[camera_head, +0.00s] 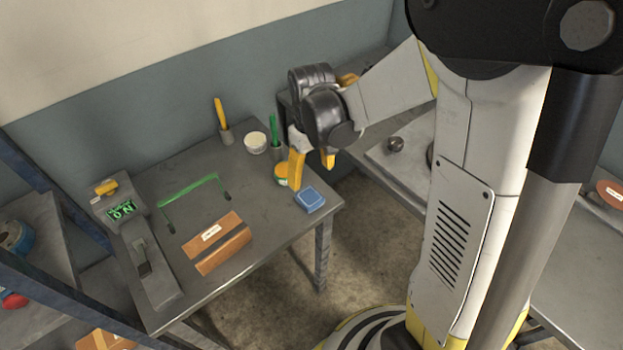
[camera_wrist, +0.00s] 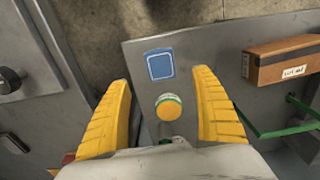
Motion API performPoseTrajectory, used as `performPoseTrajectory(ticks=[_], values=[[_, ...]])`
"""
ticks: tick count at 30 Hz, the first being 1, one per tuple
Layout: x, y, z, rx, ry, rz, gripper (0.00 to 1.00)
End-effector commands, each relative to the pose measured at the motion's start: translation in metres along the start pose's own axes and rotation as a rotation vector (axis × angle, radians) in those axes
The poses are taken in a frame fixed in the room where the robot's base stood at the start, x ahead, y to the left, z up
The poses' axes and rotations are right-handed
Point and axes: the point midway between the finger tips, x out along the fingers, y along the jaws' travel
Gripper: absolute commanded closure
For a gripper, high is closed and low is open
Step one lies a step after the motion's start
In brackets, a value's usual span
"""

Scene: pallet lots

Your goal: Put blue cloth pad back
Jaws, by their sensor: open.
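The blue cloth pad (camera_head: 310,199) lies on the grey table near its right front corner. In the wrist view the pad (camera_wrist: 160,65) shows whole, beyond my fingertips, near the table edge. My gripper (camera_head: 310,172) is above the table's right end, behind the pad and apart from it. In the wrist view my gripper (camera_wrist: 162,85) has its two yellow fingers wide apart with nothing held between them. A small round container with a yellow top and green band (camera_wrist: 168,106) stands between the fingers, lower down; one finger partly hides it in the head view.
Bare tabletop lies left of the pad.

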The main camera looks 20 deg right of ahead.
Motion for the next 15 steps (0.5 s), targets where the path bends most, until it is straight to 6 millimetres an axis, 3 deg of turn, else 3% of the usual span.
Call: performPoseTrajectory(ticks=[7, 15], values=[[-0.038, -0.004, 0.011, 0.034, 0.065, 0.020, 0.25], [-0.112, -0.020, 0.059, 0.162, 0.316, 0.075, 0.25]])
